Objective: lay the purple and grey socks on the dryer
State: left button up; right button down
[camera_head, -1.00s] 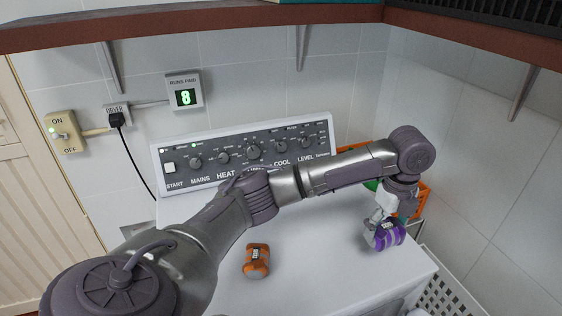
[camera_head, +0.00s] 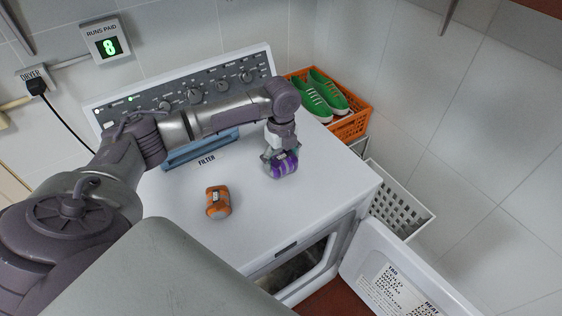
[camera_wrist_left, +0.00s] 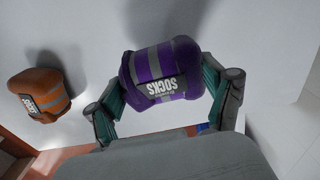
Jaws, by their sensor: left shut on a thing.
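The purple and grey socks (camera_head: 284,165) are a rolled bundle at the right part of the white dryer top (camera_head: 255,215). My left gripper (camera_head: 279,155) is shut on them from above. In the left wrist view the socks (camera_wrist_left: 160,68) sit between the two fingers of the gripper (camera_wrist_left: 168,85), with their "SOCKS" label showing. They are at or just above the dryer top; I cannot tell if they touch it. My right gripper is not in view.
Orange and grey socks (camera_head: 217,202) lie on the dryer top to the left; they also show in the left wrist view (camera_wrist_left: 38,90). An orange crate (camera_head: 352,127) with green shoes (camera_head: 318,95) and a white basket (camera_head: 398,205) stand to the right. The dryer door (camera_head: 400,270) hangs open.

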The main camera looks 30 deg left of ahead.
aim_at(281, 166)
pick_arm(q)
notch_tip(281, 166, down, 2)
jog(key=shift+f+p, duration=0.2)
jog(key=shift+p, duration=0.15)
jog(key=shift+a+f, duration=0.15)
jog(key=shift+f, duration=0.15)
jog(key=shift+f, duration=0.15)
jog(key=o, duration=1)
notch_tip(281, 166, up, 11)
jog(key=b, duration=0.3)
jog(key=shift+r+b, duration=0.3)
jog(key=shift+r, duration=0.4)
